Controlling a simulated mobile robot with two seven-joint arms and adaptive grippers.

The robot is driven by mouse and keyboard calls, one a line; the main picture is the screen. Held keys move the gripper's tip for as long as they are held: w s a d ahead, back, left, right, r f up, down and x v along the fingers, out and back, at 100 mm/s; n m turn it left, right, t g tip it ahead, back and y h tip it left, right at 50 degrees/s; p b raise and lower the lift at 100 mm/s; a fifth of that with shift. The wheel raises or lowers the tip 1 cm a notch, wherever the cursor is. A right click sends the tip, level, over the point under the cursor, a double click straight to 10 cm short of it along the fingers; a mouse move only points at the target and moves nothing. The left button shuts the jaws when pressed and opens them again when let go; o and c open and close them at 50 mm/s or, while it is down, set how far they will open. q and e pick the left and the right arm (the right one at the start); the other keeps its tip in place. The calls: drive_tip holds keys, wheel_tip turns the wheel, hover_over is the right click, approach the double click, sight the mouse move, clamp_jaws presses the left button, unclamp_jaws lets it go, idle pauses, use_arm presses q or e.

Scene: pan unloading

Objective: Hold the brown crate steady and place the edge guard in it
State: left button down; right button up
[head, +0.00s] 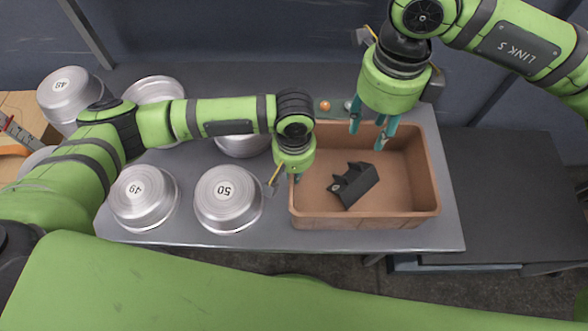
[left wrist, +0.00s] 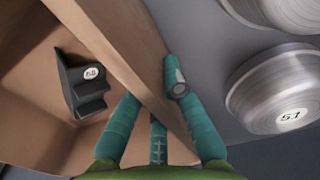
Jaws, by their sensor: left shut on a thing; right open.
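The brown crate (head: 428,165) stands on the grey table in the head view, and its wall (left wrist: 130,50) crosses the left wrist view. The edge guard (head: 355,184), a black angular piece with a round white label, lies inside on the crate floor; it also shows in the left wrist view (left wrist: 82,84). My left gripper (head: 297,177) is shut on the crate's left wall, with teal fingers on both sides of it (left wrist: 158,115). My right gripper (head: 370,132) is open and empty, above the back part of the crate and behind the edge guard.
Several round metal pans stand left of the crate, among them one marked 50 (head: 228,200) and one marked 49 (head: 143,197). A small orange ball-like thing (head: 325,105) lies behind the crate. A dark surface (head: 510,200) to the right is clear.

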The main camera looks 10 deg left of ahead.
use_arm(q)
drive_tip(key=c, duration=1.3)
unclamp_jaws()
wheel_tip(320, 180, up, 12)
drive_tip(key=shift+r, duration=0.1)
